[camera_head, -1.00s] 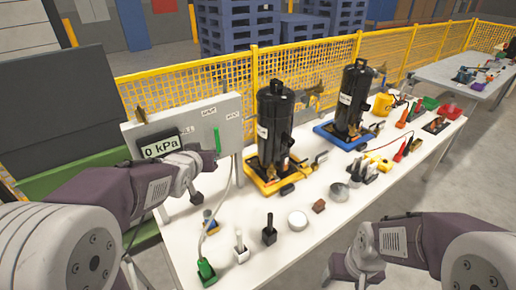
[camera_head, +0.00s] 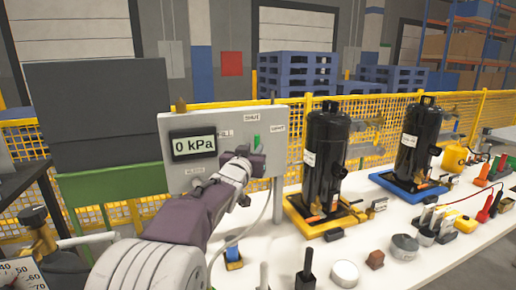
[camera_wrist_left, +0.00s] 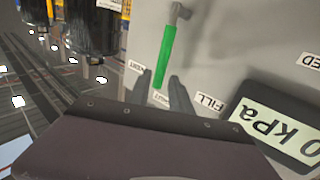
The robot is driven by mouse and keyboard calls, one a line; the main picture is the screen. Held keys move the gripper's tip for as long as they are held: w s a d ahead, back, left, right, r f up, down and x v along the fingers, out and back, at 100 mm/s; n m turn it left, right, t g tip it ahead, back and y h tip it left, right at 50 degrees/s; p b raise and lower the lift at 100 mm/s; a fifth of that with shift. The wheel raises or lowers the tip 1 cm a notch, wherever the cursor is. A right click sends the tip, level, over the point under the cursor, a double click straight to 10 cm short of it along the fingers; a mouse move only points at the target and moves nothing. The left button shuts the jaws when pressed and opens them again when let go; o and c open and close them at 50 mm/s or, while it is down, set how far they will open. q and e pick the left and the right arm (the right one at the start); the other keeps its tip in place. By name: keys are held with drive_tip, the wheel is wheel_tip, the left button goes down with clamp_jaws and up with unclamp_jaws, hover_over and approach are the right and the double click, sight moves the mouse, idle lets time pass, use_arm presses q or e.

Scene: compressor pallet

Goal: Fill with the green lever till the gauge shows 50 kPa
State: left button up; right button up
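The grey panel (camera_head: 180,180) carries a display (camera_head: 194,146) that reads 0 kPa. The green lever (camera_head: 257,141) is on the panel's right part, mostly behind my left gripper (camera_head: 248,165). In the left wrist view, the green lever (camera_wrist_left: 164,55) points at the SHUT label (camera_wrist_left: 160,98), between the VENT label (camera_wrist_left: 137,67) and the FILL label (camera_wrist_left: 210,102). There my left gripper (camera_wrist_left: 163,92) has its dark fingers apart, one on each side of the lever's free end. I cannot tell whether they touch it. My right gripper is out of view.
Two black tanks stand right of the panel, one on a yellow base (camera_head: 322,222) and one on a blue base (camera_head: 408,188). Small objects, including a round tin (camera_head: 345,273), lie on the white table (camera_head: 385,215). A yellow mesh fence (camera_head: 375,105) runs behind.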

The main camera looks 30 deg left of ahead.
sight(256, 146)
use_arm(q)
drive_tip(key=x, duration=0.5)
drive_tip(key=shift+w, duration=0.15)
clamp_jaws()
drive_tip(key=shift+f, duration=0.15)
idle(1.1)
